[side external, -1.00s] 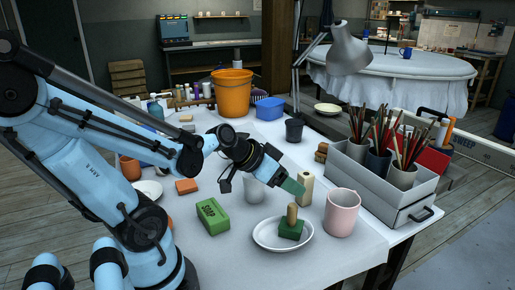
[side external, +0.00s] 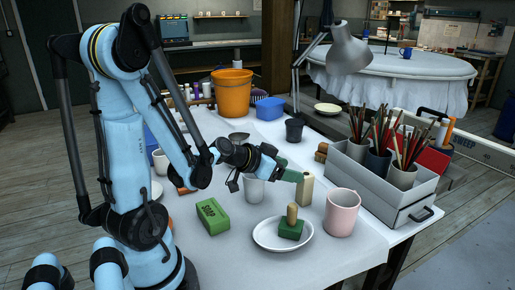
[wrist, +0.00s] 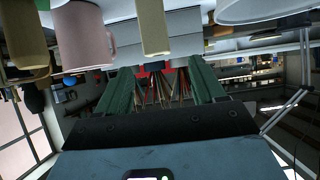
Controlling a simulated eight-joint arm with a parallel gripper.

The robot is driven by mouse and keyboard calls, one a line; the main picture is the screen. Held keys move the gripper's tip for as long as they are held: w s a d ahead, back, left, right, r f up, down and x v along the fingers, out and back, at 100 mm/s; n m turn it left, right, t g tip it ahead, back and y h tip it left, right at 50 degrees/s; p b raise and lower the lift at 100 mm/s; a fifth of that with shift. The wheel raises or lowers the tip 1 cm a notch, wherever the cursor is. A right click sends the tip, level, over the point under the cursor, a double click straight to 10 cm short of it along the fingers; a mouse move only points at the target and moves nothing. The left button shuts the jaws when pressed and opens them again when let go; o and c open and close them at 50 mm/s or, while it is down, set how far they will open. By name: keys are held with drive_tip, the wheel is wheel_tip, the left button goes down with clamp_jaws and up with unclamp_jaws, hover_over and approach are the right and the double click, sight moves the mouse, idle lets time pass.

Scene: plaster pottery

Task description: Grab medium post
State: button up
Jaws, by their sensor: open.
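A pale beige upright post (side external: 305,189) stands on the white table, left of the pink mug. It also shows in the wrist view (wrist: 152,27), upside down near the top. A shorter wooden post (side external: 292,212) stands on a green block (side external: 290,231) on a white oval plate (side external: 262,238). I cannot tell by size which one is the medium post. My gripper (side external: 291,176) has green fingers; its tips are at the upper part of the beige post in the side view. In the wrist view my gripper (wrist: 164,78) is open with nothing between its fingers.
The pink mug (side external: 342,213) stands right of the beige post. A grey box (side external: 375,188) with cups of brushes is behind it. A grey-white cup (side external: 253,190) stands under my wrist. A green soap block (side external: 212,215) lies at the left. The table's front is clear.

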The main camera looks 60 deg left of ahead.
sight(306, 174)
drive_tip(key=shift+x, duration=3.75)
drive_tip(key=shift+d, duration=0.15)
drive_tip(key=c, duration=1.2)
drive_tip(key=shift+r, duration=0.15)
drive_tip(key=shift+c, duration=0.2)
